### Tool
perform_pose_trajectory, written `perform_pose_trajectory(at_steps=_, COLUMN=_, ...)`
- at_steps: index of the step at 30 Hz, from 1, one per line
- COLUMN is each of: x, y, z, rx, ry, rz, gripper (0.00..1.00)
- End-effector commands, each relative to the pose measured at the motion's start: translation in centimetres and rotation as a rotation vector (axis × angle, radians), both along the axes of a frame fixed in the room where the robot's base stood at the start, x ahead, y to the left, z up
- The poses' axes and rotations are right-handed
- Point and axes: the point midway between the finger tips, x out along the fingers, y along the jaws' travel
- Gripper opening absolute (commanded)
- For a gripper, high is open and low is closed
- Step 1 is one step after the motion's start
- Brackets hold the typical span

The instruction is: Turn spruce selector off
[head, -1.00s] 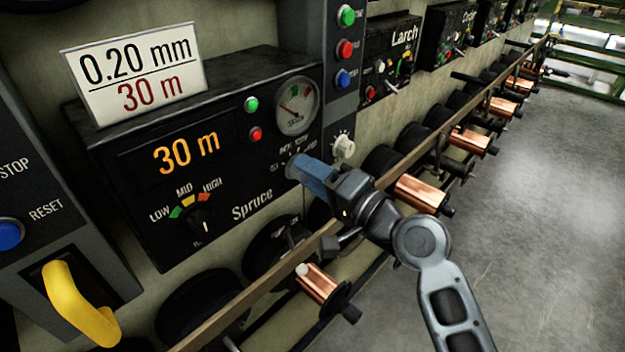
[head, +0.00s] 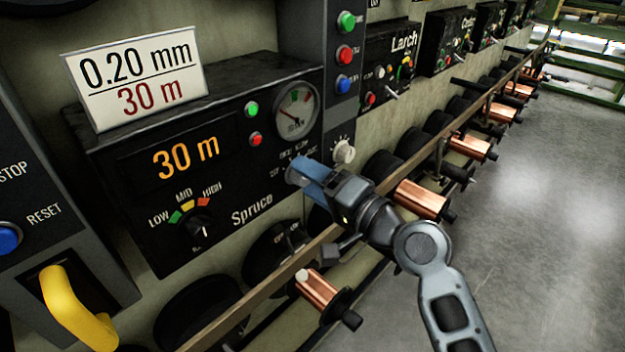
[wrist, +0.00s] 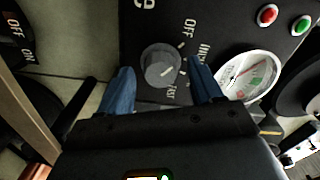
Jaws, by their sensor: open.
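The Spruce control box (head: 130,230) is the large black panel at left in the head view. Its selector (wrist: 161,65) shows in the wrist view as a round grey knob, with OFF and other position labels to its right. I cannot tell clearly which label its pointer faces. My gripper (head: 306,176) is open in front of the box's lower right, its blue fingers hiding the selector in the head view. In the wrist view my gripper (wrist: 162,84) has one finger to each side of the knob, with gaps visible.
A LOW-MID-HIGH dial (head: 198,228) and a gauge (head: 296,110) sit on the same box. A white knob (head: 343,152) is just right of it. A wooden rail (head: 262,290) and copper spools (head: 320,290) run below. The floor at right is clear.

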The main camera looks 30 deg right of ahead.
Motion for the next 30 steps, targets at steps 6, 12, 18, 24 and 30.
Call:
perform_pose_trajectory(at_steps=6, x=-0.3, y=-0.1, z=0.0, rx=0.0, ry=0.0, rz=-0.001, gripper=0.65)
perform_pose_trajectory(at_steps=12, x=-3.0, y=-1.0, z=-0.1, rx=0.0, ry=0.002, rz=-0.002, gripper=0.65)
perform_pose_trajectory(at_steps=18, x=-5.9, y=-2.0, z=-0.1, rx=0.0, ry=0.002, rz=-0.002, gripper=0.65)
perform_pose_trajectory(at_steps=24, x=-7.3, y=-2.4, z=0.0, rx=0.0, ry=0.0, rz=-0.001, gripper=0.65)
perform_pose_trajectory(at_steps=30, x=-7.4, y=-2.4, z=0.0, rx=0.0, ry=0.0, rz=-0.001, gripper=0.65)
